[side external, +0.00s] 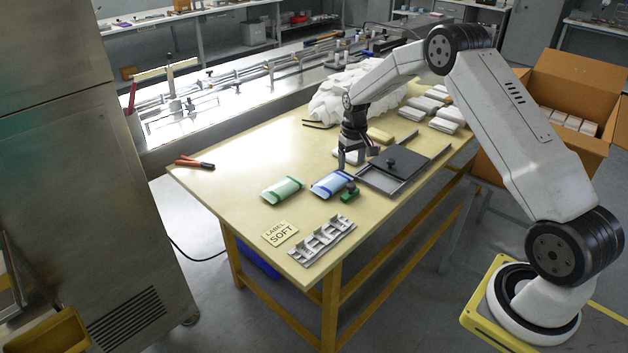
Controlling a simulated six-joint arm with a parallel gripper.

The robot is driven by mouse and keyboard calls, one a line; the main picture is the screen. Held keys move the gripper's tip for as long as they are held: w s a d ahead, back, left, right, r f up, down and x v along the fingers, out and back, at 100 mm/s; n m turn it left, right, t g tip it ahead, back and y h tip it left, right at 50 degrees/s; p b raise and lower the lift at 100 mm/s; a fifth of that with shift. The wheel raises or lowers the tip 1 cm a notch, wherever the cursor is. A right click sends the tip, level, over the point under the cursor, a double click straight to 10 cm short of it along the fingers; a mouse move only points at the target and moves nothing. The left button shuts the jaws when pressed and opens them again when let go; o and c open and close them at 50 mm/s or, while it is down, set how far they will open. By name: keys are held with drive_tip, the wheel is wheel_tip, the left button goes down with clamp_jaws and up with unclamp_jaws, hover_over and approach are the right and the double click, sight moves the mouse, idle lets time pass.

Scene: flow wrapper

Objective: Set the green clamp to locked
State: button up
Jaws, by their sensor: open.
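The green clamp (349,193) is a small green piece with a dark part on top. It sits on the table beside the right end of the blue and white packet (333,184). It is too small here to tell whether it is locked. My gripper (350,163) points down above the table, behind and above the clamp and the blue packet. Its jaws are open, with nothing seen between them. The gripper appears apart from the clamp.
A grey tray with a dark sliding lid and knob (410,162) lies right of the gripper. A green packet (283,190), a label card (280,233), a metal rack (322,240) and red-handled pliers (195,162) lie on the table (235,185). White packs and crumpled film (345,95) fill the back.

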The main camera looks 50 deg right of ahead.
sight(351, 185)
drive_tip(key=shift+w+d+f, duration=0.2)
drive_tip(key=shift+d+f, duration=0.35)
drive_tip(key=shift+d, duration=0.25)
drive_tip(key=shift+f, duration=3.9)
clamp_jaws()
